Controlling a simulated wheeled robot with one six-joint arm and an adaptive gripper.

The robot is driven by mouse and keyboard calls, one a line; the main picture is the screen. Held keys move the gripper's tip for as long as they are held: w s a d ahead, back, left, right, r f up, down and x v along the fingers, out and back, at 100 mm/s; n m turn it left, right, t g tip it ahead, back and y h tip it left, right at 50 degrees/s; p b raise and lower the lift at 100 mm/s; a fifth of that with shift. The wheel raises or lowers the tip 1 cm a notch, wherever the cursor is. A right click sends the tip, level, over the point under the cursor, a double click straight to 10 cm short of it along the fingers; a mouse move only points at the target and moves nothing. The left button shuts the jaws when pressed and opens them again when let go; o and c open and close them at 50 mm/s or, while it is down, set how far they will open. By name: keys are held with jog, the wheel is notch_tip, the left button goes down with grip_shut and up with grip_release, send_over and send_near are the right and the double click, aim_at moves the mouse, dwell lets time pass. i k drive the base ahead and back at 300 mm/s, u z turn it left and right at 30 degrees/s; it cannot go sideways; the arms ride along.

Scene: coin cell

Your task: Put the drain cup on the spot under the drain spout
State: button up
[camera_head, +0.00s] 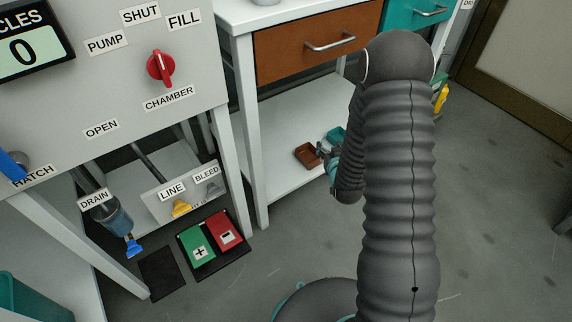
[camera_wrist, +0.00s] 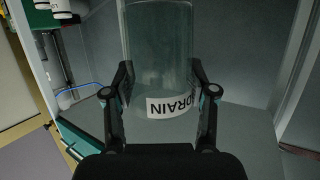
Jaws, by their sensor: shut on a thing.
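The drain cup (camera_wrist: 158,45) is a clear cylinder with a white DRAIN label, which reads upside down in the wrist view. My gripper (camera_wrist: 163,100) has a finger on each side of it and is shut on it. In the head view my gripper (camera_head: 327,158) is small and partly behind my arm, beside the lower shelf; I cannot make out the cup there. The drain spout (camera_head: 133,247) is blue, under a bluish cylinder tagged DRAIN at lower left. A dark square spot (camera_head: 162,275) lies on the floor beneath it, bare and well left of my gripper.
A green and red pad (camera_head: 212,244) lies right of the dark spot. Yellow LINE (camera_head: 181,208) and grey BLEED (camera_head: 207,188) handles sit above. White bench legs (camera_head: 235,170) stand between my gripper and the spout. A brown tray (camera_head: 307,155) lies on the shelf. Floor in front is clear.

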aim_at(161, 273)
jog(key=z, duration=1.45)
jog(key=k, duration=1.05)
jog(key=u, duration=2.05)
